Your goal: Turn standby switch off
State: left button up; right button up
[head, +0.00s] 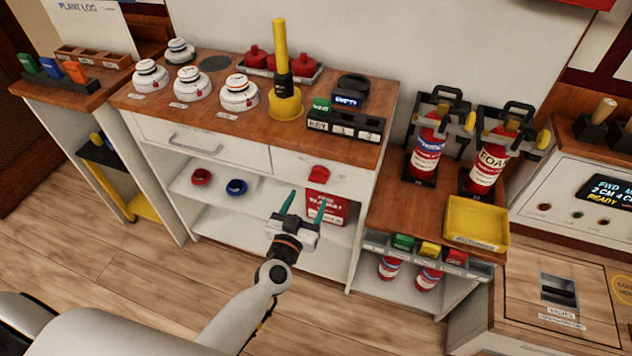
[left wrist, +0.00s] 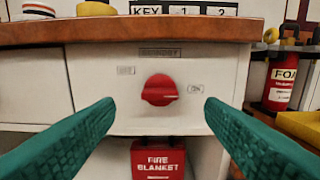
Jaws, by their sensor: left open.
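The standby switch is a red rotary knob (left wrist: 160,90) on the white cabinet front, just under the wooden top. A grey label above it seems to read STANDBY. A small label sits to its left, too blurred to read, and one reading ON to its right. A pale mark on the knob points right, toward ON. The knob also shows in the head view (head: 319,174). My left gripper (head: 305,203) is open and empty in front of the cabinet. In the left wrist view its green fingers (left wrist: 160,112) stand apart, either side of the knob, not touching it.
A red fire blanket box (left wrist: 158,158) is below the knob. A key rack (head: 345,124) stands on the cabinet top above. Red and blue rings (head: 236,188) lie on the left shelf. Red extinguishers (head: 427,150) and a yellow tray (head: 476,221) are to the right.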

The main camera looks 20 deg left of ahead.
aim_at(316, 181)
pick_arm(q)
jog(key=w, duration=0.7)
jog(key=shift+w+d+b, duration=0.1)
jog(key=shift+w+b, duration=0.15)
jog(key=shift+b, duration=0.15)
pick_arm(e)
jog(key=shift+w+d+f, duration=0.25)
jog(key=shift+d+f, duration=0.15)
jog(key=shift+d, duration=0.1)
pick_arm(q)
jog(key=c, duration=1)
jog(key=shift+o, duration=0.2)
